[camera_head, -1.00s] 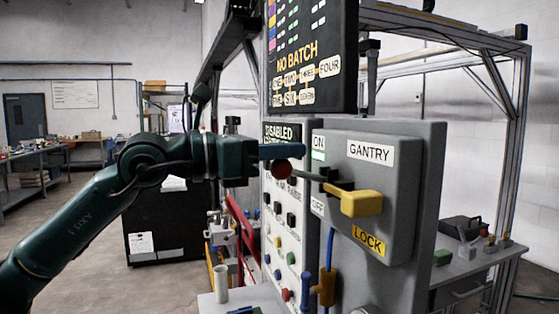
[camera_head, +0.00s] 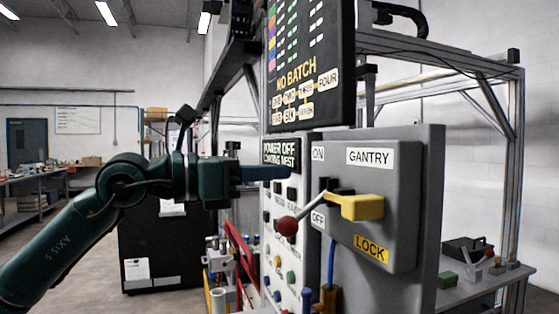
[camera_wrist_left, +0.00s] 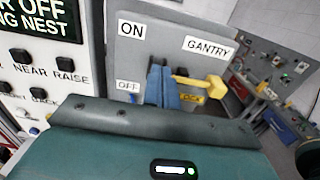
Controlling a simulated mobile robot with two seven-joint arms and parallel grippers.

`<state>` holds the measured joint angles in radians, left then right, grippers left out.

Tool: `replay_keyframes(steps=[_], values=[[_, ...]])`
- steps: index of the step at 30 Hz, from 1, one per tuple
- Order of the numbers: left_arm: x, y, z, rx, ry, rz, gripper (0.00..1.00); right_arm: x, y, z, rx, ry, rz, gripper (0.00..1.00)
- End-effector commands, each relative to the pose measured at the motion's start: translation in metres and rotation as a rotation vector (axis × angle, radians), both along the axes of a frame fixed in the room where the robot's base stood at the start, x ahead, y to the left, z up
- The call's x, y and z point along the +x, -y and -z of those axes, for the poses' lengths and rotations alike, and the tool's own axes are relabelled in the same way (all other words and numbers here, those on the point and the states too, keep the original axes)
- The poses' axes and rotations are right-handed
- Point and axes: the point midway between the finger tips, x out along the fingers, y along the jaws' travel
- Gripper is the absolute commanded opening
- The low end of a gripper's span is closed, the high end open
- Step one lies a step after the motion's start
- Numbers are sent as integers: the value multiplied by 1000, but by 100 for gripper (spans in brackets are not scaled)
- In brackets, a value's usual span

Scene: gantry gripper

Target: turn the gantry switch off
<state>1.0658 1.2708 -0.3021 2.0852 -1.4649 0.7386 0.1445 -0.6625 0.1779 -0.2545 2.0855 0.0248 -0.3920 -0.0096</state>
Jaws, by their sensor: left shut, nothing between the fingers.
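The gantry switch (camera_head: 384,200) is a grey box labelled GANTRY, with ON above and OFF below at its left side. Its lever, with a red ball knob (camera_head: 287,226), slants down to the left, with the ball beside the OFF label (camera_head: 318,219). A yellow block (camera_head: 360,207) sticks out at the pivot, above a LOCK label. My left gripper (camera_head: 284,173) is shut and empty, above the red ball and apart from it. In the left wrist view its blue fingers (camera_wrist_left: 163,88) stand before the switch panel; the red ball is not visible there. My right gripper is not in view.
The small display (camera_head: 281,154) left of the switch reads POWER OFF above a button panel (camera_head: 284,250). A dark batch board (camera_head: 310,60) hangs above. A blue cable runs below the switch. A grey bench (camera_head: 478,282) stands at right.

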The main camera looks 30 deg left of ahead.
Motion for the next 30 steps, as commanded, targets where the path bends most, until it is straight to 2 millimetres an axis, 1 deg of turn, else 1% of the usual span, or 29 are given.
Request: replay_keyframes(steps=[1,3,9,12,17,30], values=[[-4,-4,4,-1,1,-3,0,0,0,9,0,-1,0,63],[-12,-11,7,0,3,-4,0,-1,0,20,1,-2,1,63],[-35,-30,7,0,5,-3,0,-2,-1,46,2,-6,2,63],[-44,-38,6,-1,3,-3,0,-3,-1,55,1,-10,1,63],[-51,-43,2,-1,2,0,0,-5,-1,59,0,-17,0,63],[-51,-43,1,0,1,0,0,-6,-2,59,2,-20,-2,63]])
